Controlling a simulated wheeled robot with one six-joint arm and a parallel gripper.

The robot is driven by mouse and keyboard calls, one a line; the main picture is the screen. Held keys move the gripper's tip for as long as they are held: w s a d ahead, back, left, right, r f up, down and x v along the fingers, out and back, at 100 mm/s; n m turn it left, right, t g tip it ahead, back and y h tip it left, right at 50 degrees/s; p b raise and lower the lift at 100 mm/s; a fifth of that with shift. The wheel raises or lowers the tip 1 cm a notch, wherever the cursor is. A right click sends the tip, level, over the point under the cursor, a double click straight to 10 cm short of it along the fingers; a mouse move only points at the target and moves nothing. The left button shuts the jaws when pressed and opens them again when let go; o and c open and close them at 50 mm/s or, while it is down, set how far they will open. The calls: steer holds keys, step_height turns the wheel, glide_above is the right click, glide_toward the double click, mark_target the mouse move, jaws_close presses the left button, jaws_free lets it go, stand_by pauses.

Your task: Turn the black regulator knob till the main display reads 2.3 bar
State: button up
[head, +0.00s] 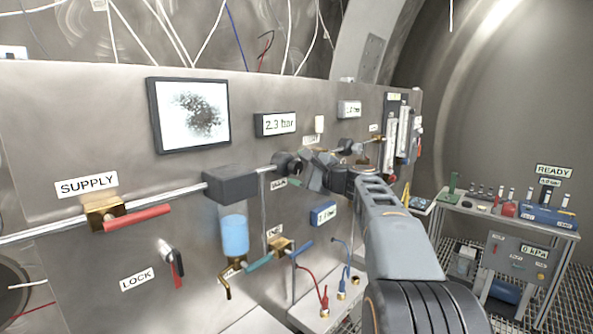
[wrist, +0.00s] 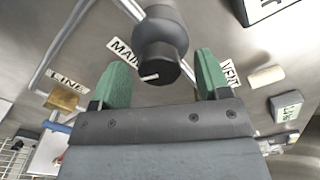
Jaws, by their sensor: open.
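The black regulator knob (wrist: 160,60) is on the pipe beside the MAIN label (wrist: 122,51) in the wrist view. A white mark shows on its front face. My gripper (wrist: 168,75) is open, with a green pad on each side of the knob and gaps showing between. The knob also shows in the head view (head: 287,163), left of my gripper (head: 308,170). The main display (head: 276,124) above it reads 2.3 bar.
A blue-bowled filter (head: 235,236) hangs left of the knob. A red-handled SUPPLY valve (head: 136,217) is farther left, with a LOCK handle (head: 173,264) below. A bench (head: 500,216) with small parts stands at the right.

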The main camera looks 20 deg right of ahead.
steer(key=b+v, duration=0.2)
steer(key=v, duration=1)
steer(key=shift+b, duration=0.3)
step_height(320, 180, down, 10)
steer(key=d+n+g+h, duration=0.1)
steer(key=n+g+h, duration=0.1)
steer(key=g+h, duration=0.1)
steer(key=s+a+f+n+g+h, duration=0.1)
steer(key=s+a+f+n+g, duration=0.3)
steer(key=f, duration=0.4)
steer(key=s+a+f+n+g+h, duration=0.1)
steer(key=s+a+f+n+g, duration=0.25)
steer(key=f, duration=0.45)
steer(key=s+a+f+n+g+h, duration=0.2)
steer(key=s+a+f+n, duration=0.5)
steer(key=s+a+n, duration=0.2)
steer(key=shift+s+a+f+h, duration=0.15)
steer(key=shift+s+a+h, duration=0.25)
steer(key=shift+a, duration=0.75)
steer(key=shift+s, duration=0.1)
stand_by(0.4)
